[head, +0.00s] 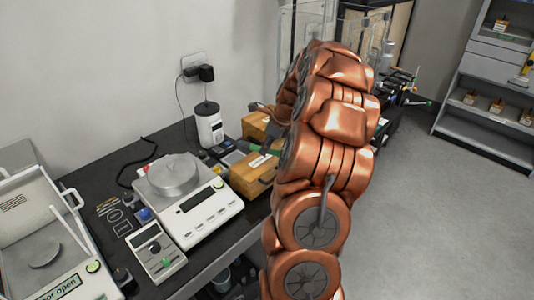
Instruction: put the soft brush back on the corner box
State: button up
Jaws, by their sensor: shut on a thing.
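Two yellow-brown wooden boxes stand at the back right of the black table, a front one (251,178) and a rear one (254,126). I cannot tell which is the corner box. My copper arm covers their right sides. My gripper (262,147) is mostly hidden by the arm, just above the front box. It is shut on a slim thing with a green part, which looks like the soft brush (259,161). The brush's bristles cannot be made out, nor whether it touches the box.
A balance with a round pan (174,176) stands left of the boxes, with a small keypad unit (157,250) before it. A white container (209,127) stands behind. An open-doored balance (40,240) is at far left. Shelves (490,115) stand at right across clear floor.

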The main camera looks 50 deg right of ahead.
jog(key=shift+w+d, duration=0.1)
jog(key=shift+d, duration=0.1)
jog(key=shift+f+p, duration=0.85)
jog(key=shift+f, duration=0.9)
jog(key=shift+f, duration=0.1)
jog(key=o, duration=0.9)
jog(key=shift+c, duration=0.2)
